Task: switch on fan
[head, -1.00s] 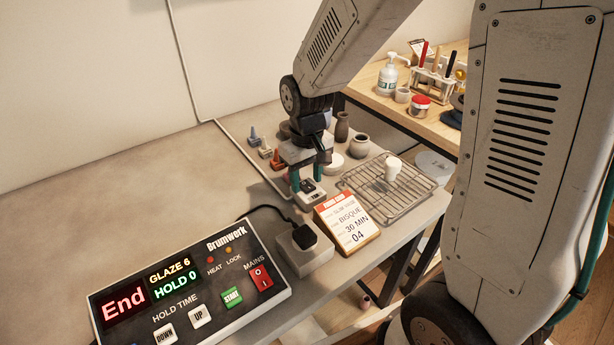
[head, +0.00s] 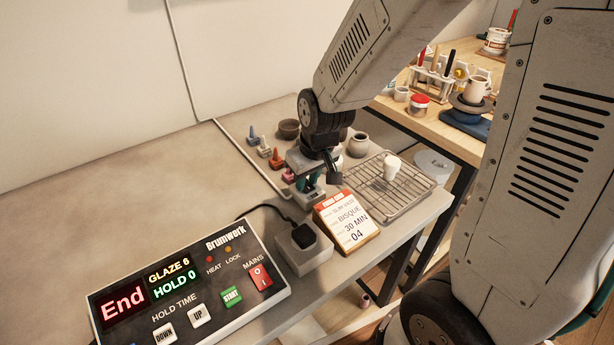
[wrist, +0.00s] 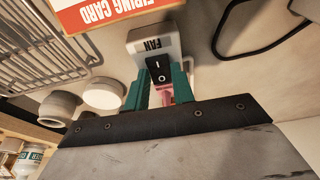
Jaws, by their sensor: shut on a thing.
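The fan switch (wrist: 156,62) is a small pale box marked FAN with a black rocker (wrist: 158,69), upside down in the wrist view. My gripper (wrist: 161,92) has its two teal fingers on either side of the rocker end of the switch and is shut on it. In the head view my gripper (head: 306,184) is low at the bench, behind the firing card, and mostly hides the switch. Which way the rocker is tipped I cannot tell. A pink cone (wrist: 168,95) shows between the fingers, apparently behind the switch.
The firing card (head: 347,222) stands close in front of my gripper. A wire rack (head: 400,190) with a white cup is to its right. Several small cones (head: 276,158) stand to its left.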

